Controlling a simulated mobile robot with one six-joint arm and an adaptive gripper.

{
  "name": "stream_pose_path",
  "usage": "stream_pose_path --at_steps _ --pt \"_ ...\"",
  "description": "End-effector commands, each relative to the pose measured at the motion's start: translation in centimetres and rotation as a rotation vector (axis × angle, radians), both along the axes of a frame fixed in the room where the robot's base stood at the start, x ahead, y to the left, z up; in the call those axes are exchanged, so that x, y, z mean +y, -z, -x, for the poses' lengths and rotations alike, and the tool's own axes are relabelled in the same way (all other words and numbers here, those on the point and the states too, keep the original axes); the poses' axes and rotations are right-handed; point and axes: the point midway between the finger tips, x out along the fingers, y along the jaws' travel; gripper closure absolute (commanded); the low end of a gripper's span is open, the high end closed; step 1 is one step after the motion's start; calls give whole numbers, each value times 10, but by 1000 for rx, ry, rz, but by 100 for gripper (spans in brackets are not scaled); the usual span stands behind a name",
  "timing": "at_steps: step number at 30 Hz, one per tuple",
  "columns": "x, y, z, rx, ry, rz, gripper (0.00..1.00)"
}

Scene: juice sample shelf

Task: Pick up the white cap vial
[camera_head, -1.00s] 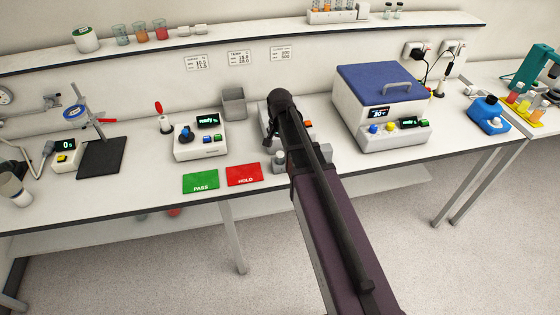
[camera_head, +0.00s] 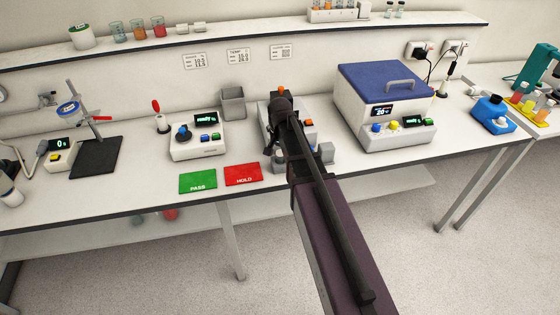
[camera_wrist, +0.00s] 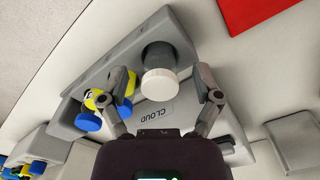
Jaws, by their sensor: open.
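The white cap vial (camera_wrist: 160,84) shows in the wrist view, its round white cap facing my camera. A grey cylindrical part shows just beyond the cap, at the grey device marked CLOUD (camera_wrist: 190,110). My gripper (camera_wrist: 164,76) is open, with one finger on each side of the cap. Gaps show between the cap and both fingers. In the head view my arm covers much of the grey device (camera_head: 265,118), and I cannot make out the vial there.
Blue-capped pieces with yellow parts (camera_wrist: 90,121) sit close to the left finger in the wrist view. The green PASS mat (camera_head: 198,182) and red HOLD mat (camera_head: 243,174) lie left of my arm. A blue-lidded machine (camera_head: 385,108) stands to the right.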

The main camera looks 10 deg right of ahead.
Motion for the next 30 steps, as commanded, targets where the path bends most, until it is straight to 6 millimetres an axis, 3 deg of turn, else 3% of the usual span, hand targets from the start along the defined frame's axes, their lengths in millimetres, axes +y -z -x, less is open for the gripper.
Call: stream_pose_path --at_steps 12,14,18,21,30 --pt "0 0 0 0 0 0 18" --pt "0 0 0 0 0 0 33" --pt "0 0 0 0 0 0 74" --pt "0 0 0 0 0 0 100" --pt "1 0 0 0 -1 0 100"
